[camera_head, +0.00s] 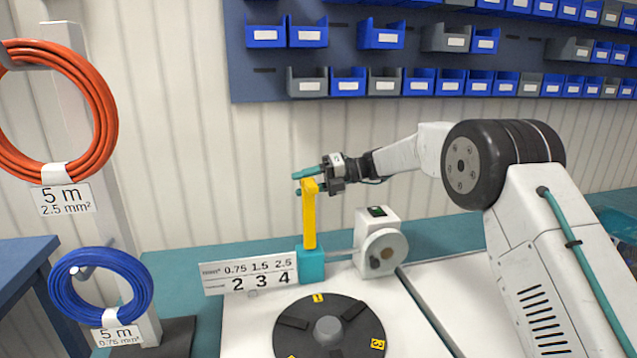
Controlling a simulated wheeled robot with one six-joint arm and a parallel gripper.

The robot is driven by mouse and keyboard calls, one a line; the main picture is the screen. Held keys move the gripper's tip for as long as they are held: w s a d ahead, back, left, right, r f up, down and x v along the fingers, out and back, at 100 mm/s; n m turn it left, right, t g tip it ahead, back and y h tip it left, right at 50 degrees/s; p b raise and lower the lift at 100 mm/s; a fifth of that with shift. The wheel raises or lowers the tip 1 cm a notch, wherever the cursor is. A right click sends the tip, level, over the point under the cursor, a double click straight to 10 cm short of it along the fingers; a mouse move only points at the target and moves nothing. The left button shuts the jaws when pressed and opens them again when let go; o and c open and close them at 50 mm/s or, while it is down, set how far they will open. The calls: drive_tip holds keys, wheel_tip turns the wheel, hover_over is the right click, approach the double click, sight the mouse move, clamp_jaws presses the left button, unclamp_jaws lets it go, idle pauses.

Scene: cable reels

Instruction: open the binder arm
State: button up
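A yellow upright arm (309,215), which looks like the binder arm, stands nearly vertical on a teal block (311,265) at the back of the bench. My gripper (304,184) is at the top of the yellow arm, reaching in from the right. Its two teal fingers lie around or beside the arm's top end, one above and partly behind it. I cannot tell whether they touch it or how far they are closed.
A white device with a round dial (381,252) stands right of the teal block. A numbered sign (248,275) stands left of it. A dark round reel plate (329,330) lies in front. Orange cable (105,105) and blue cable (137,311) hang at left. Bins (380,36) line the wall.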

drive_tip(key=shift+d, duration=0.1)
drive_tip(key=v, duration=0.7)
drive_tip(key=shift+d, duration=0.25)
drive_tip(key=shift+w, duration=0.1)
drive_tip(key=s+d+r+n+t+h, duration=0.1)
drive_tip(key=s+d+r+n+h, duration=0.2)
drive_tip(key=s+d+n, duration=0.35)
drive_tip(key=s+d+r+n+t+h, duration=0.1)
drive_tip(key=s+d+r+n+h, duration=0.15)
drive_tip(key=s, duration=0.75)
drive_tip(key=s+d+r+n+t+h, duration=0.1)
drive_tip(key=s+d+r+n+h, duration=0.15)
drive_tip(key=s+d+n, duration=0.45)
drive_tip(key=s+d+f+n+t+h, duration=0.1)
drive_tip(key=s+d+f+n+h, duration=0.1)
drive_tip(key=s, duration=0.7)
drive_tip(key=s+d+f+n+t+h, duration=0.1)
drive_tip(key=s+d+f+n, duration=0.3)
drive_tip(key=s, duration=0.6)
drive_tip(key=s+d+f+n+h, duration=0.3)
drive_tip(key=s+d+n, duration=0.3)
drive_tip(key=s+d, duration=0.2)
drive_tip(key=shift+s+d+f+t+h, duration=0.2)
drive_tip(key=shift+s+t+h, duration=0.2)
drive_tip(key=shift+s+h, duration=0.25)
